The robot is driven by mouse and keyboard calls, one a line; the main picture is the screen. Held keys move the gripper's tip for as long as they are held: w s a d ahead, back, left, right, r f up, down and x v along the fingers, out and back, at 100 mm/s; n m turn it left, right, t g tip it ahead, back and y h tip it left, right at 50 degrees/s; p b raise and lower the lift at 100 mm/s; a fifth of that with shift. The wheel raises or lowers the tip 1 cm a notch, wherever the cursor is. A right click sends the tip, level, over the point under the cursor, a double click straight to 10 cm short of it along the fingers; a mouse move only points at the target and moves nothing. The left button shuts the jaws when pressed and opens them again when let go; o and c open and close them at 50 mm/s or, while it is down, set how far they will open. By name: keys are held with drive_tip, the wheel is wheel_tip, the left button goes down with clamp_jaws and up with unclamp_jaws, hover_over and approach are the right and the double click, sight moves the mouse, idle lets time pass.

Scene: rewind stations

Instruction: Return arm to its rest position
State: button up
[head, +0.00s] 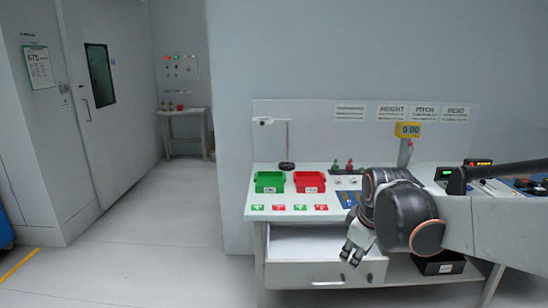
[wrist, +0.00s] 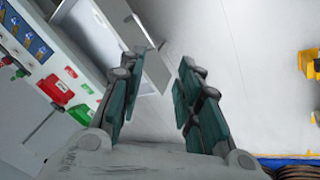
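My gripper (head: 356,246) hangs off the front edge of the workbench, in front of the open drawer, with my arm reaching in from the right. In the wrist view its two green-padded fingers (wrist: 158,92) stand apart with nothing between them, and pale floor shows beyond. The workbench top (head: 262,208) carries a green bin (head: 270,182) and a red bin (head: 310,182). The drawer (head: 315,272) stands pulled out below the top, and its inside looks empty where visible.
A yellow display (head: 408,130), a lamp stand (head: 287,150) and small red and green knobs stand on the bench. A black bin (head: 440,263) sits on the lower shelf. Floor on the left (head: 150,250) is clear. Yellow items (wrist: 310,62) show at the wrist view's right edge.

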drive_tip(key=s+m+t, duration=0.2)
drive_tip(key=s+m, duration=0.7)
drive_tip(key=s, duration=1.1)
drive_tip(key=shift+s+t, duration=0.3)
